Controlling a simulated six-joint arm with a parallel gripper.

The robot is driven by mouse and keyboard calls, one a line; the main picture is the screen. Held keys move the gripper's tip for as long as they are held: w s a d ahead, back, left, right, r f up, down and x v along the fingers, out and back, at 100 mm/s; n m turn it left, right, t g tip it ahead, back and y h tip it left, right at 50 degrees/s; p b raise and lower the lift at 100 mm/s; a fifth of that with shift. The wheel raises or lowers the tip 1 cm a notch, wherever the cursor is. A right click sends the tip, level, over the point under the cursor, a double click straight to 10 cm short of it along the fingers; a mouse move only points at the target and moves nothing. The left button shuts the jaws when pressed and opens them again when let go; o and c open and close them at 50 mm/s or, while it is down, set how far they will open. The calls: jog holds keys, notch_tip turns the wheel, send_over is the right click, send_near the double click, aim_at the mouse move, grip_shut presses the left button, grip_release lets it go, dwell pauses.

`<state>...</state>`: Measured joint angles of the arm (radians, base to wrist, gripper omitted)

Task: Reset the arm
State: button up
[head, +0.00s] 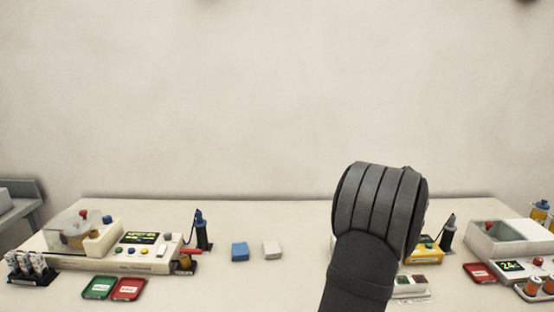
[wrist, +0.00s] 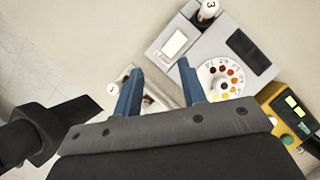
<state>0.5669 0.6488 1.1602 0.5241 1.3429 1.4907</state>
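In the head view my arm (head: 375,225) rises in front of the table, right of centre, with a dark ribbed link on top. It hides part of the equipment behind it, and my gripper does not show there. In the wrist view my gripper (wrist: 158,88) shows two blue fingers, spread apart. Nothing is held between them. Below and beyond the fingers are a grey device (wrist: 215,60) with a dial of coloured dots (wrist: 222,78) and a small white tray (wrist: 150,98). I cannot tell whether the fingers touch anything.
A white instrument (head: 140,250), green (head: 98,288) and red (head: 128,289) trays, and a vial rack (head: 30,266) stand at left. Blue (head: 240,252) and white (head: 272,250) blocks lie mid-table. A white box device (head: 505,240) stands at right. The table between the blocks and my arm is clear.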

jog(key=n+g+h, duration=0.1)
jog(key=a+f+n+g, duration=0.1)
jog(key=n, duration=0.1)
jog(key=shift+w+a+f+n+h, duration=0.1)
jog(key=shift+a+f+n+h, duration=0.1)
jog(key=shift+n+h, duration=0.15)
jog(key=shift+a+f+n+g+h, duration=0.15)
jog(key=shift+n+g+h, duration=0.25)
jog(key=shift+n, duration=0.3)
jog(key=shift+a+f+n+g+h, duration=0.15)
jog(key=shift+n+g+h, duration=0.15)
jog(key=shift+n+h, duration=0.25)
jog(key=shift+o, duration=0.4)
